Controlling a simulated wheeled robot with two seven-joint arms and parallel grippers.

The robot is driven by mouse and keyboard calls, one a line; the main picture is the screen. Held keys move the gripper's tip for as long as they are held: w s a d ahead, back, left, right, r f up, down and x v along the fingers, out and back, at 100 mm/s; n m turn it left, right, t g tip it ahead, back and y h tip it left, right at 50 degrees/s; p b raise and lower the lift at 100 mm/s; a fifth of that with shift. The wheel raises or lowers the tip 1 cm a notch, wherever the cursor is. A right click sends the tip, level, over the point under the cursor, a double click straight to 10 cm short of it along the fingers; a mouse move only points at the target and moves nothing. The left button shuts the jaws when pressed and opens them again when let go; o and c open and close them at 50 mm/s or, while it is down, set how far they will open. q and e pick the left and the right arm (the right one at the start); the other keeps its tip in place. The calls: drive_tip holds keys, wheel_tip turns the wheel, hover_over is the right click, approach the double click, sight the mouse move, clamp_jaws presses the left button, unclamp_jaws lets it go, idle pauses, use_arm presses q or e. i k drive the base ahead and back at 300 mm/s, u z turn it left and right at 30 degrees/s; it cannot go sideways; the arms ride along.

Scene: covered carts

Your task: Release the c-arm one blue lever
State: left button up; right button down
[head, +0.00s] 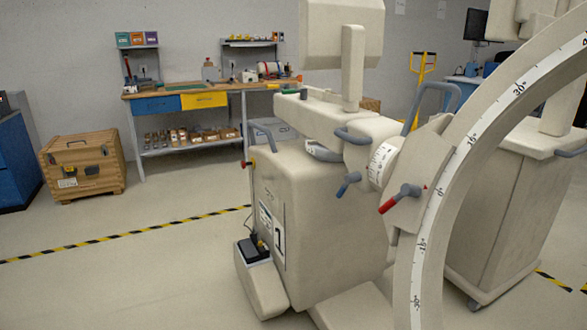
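The c-arm (330,225) stands in the middle of the head view, a beige wheeled machine with a "1" on its side label. A small blue lever (347,184) hangs tilted below the round joint with the scale, its lower end pointing down-left. A lever with a red tip (389,206) sits to its right, next to the large curved arc (447,180) marked in degrees. A blue-grey handle (353,136) is above the blue lever. Neither of my grippers is in view.
A second beige cart (505,215) stands behind the arc at right. A workbench (205,95) and a wooden crate (83,168) are along the back wall. A blue cabinet (12,160) is at far left. The floor at front left is clear, crossed by a yellow-black stripe (130,234).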

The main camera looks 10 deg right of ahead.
sight(350, 179)
drive_tip(key=u, duration=0.15)
drive_tip(key=i, duration=1.8)
drive_tip(key=z, duration=1.95)
